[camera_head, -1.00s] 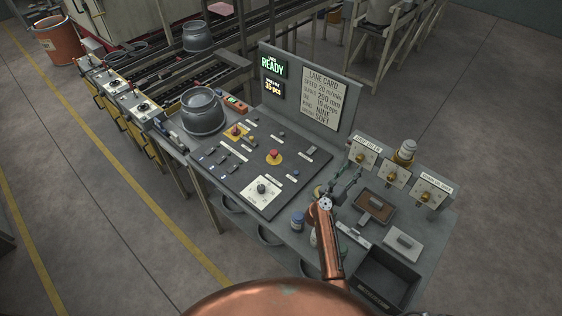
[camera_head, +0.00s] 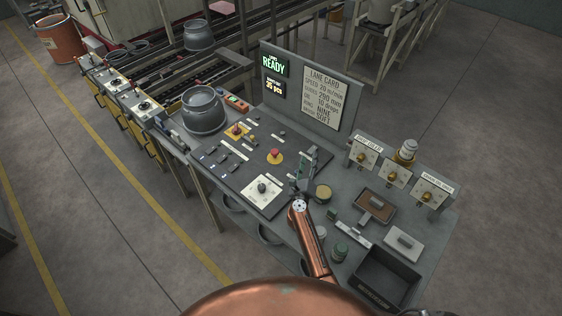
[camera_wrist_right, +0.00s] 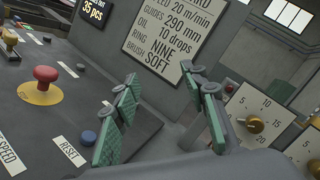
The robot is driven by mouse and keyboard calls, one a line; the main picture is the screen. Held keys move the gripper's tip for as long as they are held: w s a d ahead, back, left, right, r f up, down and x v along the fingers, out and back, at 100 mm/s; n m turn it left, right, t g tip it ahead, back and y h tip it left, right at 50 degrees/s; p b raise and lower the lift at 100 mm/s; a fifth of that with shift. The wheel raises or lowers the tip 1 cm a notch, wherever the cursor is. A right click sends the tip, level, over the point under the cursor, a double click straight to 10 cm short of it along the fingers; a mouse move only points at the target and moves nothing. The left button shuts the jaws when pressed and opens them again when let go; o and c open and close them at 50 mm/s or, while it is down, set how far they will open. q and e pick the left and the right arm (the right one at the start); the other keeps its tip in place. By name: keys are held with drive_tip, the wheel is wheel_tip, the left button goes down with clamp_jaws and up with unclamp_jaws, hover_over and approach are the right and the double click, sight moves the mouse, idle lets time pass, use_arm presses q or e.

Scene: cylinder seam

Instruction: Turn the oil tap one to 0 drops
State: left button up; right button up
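The leftmost dial (camera_head: 365,156), under a drop oiler label, seems to be oil tap one. My left gripper is not in view.
The lane card (camera_head: 322,92) stands upright behind my right gripper and reads oil 10 drops. The panel (camera_head: 225,170) has a red mushroom button (camera_head: 275,155). A brass-coloured round tin (camera_head: 323,193), a brown tray (camera_head: 373,205) and a dark bin (camera_head: 385,278) lie before the dials.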

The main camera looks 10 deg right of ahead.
drive_tip(key=w+a+n+t+y, duration=0.1)
drive_tip(key=a+n+y, duration=0.4)
drive_tip(key=a, duration=0.6)
drive_tip(key=shift+w+f+n+t+y, duration=0.3)
drive_tip(key=shift+w+f+n, duration=0.2)
drive_tip(key=shift+n, duration=0.4)
drive_tip(key=shift+r, duration=0.1)
